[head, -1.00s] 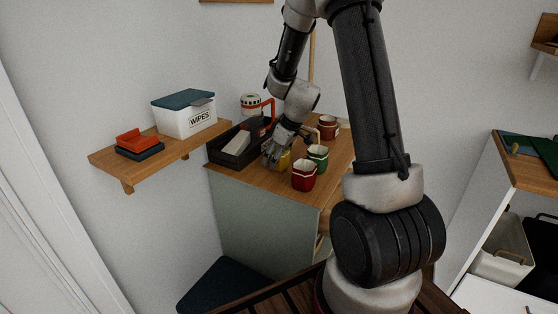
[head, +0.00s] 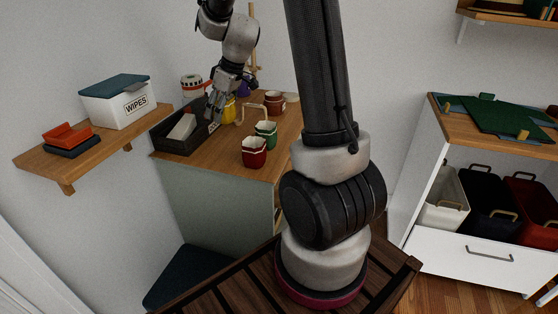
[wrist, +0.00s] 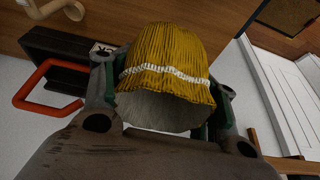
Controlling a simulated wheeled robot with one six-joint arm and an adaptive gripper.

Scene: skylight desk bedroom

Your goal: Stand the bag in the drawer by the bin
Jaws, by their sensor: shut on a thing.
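A yellow ribbed bag (wrist: 168,68) with a white band and a pale open mouth fills the middle of the wrist view. My gripper (wrist: 160,112) is shut on it, with a finger at each side. In the head view the yellow bag (head: 229,109) shows beside my gripper (head: 217,108), above the cabinet top (head: 210,163), partly hidden by the fingers. At the right, a white drawer (head: 470,258) with a grey handle is closed below a white bin (head: 443,200), a black bin (head: 487,200) and a red bin (head: 532,205).
A black tray (head: 172,148) is left of my gripper. A red pot (head: 254,152) and a green pot (head: 266,130) stand near the cabinet's front; a brown pot (head: 274,103) is behind. A wipes box (head: 115,103) sits on the left shelf (head: 70,163). Floor shows at lower right.

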